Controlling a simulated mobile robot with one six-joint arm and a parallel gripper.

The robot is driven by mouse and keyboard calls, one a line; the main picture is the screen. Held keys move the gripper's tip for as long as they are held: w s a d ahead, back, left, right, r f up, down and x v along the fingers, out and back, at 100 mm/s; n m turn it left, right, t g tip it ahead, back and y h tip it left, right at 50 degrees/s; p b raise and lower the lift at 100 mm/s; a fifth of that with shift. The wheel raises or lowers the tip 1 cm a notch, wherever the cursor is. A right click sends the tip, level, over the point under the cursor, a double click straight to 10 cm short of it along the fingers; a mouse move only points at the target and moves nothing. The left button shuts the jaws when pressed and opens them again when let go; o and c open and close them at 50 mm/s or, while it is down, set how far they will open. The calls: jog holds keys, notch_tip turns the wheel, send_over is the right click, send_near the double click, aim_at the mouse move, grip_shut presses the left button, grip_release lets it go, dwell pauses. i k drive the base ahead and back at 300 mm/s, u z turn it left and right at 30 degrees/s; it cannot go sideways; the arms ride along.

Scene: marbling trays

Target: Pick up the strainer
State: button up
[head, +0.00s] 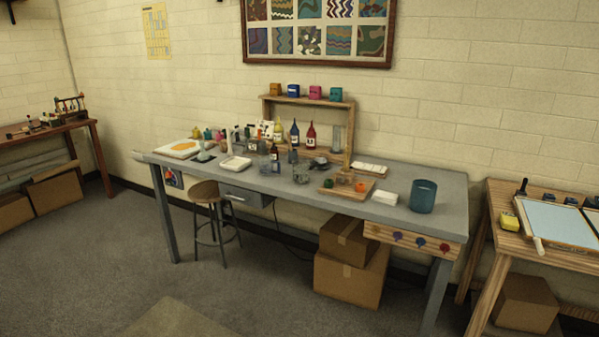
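I cannot clearly make out a strainer among the small items on the long grey table (300,200). The crowded middle of the table holds several bottles, including a red one (311,135) and a blue one (294,134), and clear glassware (301,173). Small dark items around the bottles are too small to identify. My gripper is not in view.
A wooden stool (205,191) stands at the table's front left. Cardboard boxes (350,275) sit underneath. A teal container (423,196) stands at the right end, near a shallow wooden tray (347,188). Another wooden table (500,240) is at right. The front floor is open.

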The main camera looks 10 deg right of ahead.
aim_at(318, 165)
jog(key=u, duration=0.3)
jog(key=k, duration=0.95)
jog(key=u, duration=0.9)
jog(key=i, duration=1.4)
jog(key=u, duration=0.35)
jog(key=i, duration=2.3)
jog(key=z, duration=1)
jog(key=i, duration=0.55)
jog(key=z, duration=0.15)
